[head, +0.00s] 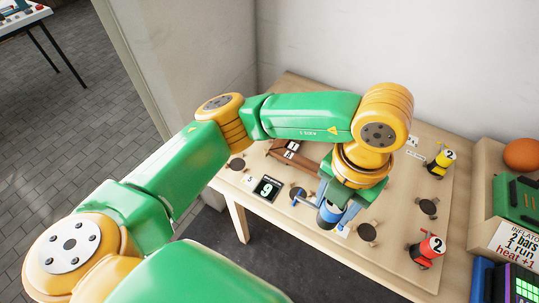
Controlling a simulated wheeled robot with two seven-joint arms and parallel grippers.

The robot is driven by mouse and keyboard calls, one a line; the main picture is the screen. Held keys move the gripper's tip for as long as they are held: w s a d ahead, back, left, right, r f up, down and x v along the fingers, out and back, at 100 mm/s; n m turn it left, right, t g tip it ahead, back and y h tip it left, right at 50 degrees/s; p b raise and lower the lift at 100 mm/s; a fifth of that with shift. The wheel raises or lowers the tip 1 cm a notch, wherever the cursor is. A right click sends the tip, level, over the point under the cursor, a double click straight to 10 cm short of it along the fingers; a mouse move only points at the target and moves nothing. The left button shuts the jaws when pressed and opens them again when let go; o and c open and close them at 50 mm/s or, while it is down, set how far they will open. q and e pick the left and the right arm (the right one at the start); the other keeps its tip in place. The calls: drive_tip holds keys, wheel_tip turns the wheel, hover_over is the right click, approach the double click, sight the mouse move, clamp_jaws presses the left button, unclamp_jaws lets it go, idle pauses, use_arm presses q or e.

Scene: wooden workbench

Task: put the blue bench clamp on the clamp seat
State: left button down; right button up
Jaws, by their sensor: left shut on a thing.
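The blue bench clamp (328,217) is in the head view near the front middle of the wooden workbench, partly covered by my left gripper (342,212). The gripper points down and is shut on the clamp; its fingertips are mostly hidden. A blue bar of the clamp sticks out to the left. Whether the clamp touches the bench is unclear. My right gripper is out of view.
A yellow clamp (441,162) and a red clamp (427,251), both marked 2, stand at the right. A black display reading 9 (267,188) lies left. A wooden box (487,200) borders the bench at right.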

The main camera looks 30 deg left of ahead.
use_arm(q)
drive_tip(key=w+a+f, duration=0.3)
drive_tip(key=f, duration=0.1)
drive_tip(key=w+a+f+p, duration=0.1)
drive_tip(key=w+a+f, duration=0.1)
drive_tip(key=w+f, duration=0.1)
drive_tip(key=w+a+f, duration=0.3)
drive_tip(key=f, duration=0.2)
drive_tip(key=shift+a+f+p, duration=0.15)
drive_tip(key=shift+a+p, duration=0.15)
drive_tip(key=shift+p, duration=0.1)
drive_tip(key=shift+f+b, duration=0.35)
drive_tip(key=shift+c, duration=1.5)
unclamp_jaws()
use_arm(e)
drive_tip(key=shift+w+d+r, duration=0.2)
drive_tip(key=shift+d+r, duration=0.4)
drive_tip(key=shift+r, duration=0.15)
use_arm(q)
drive_tip(key=shift+r, duration=0.1)
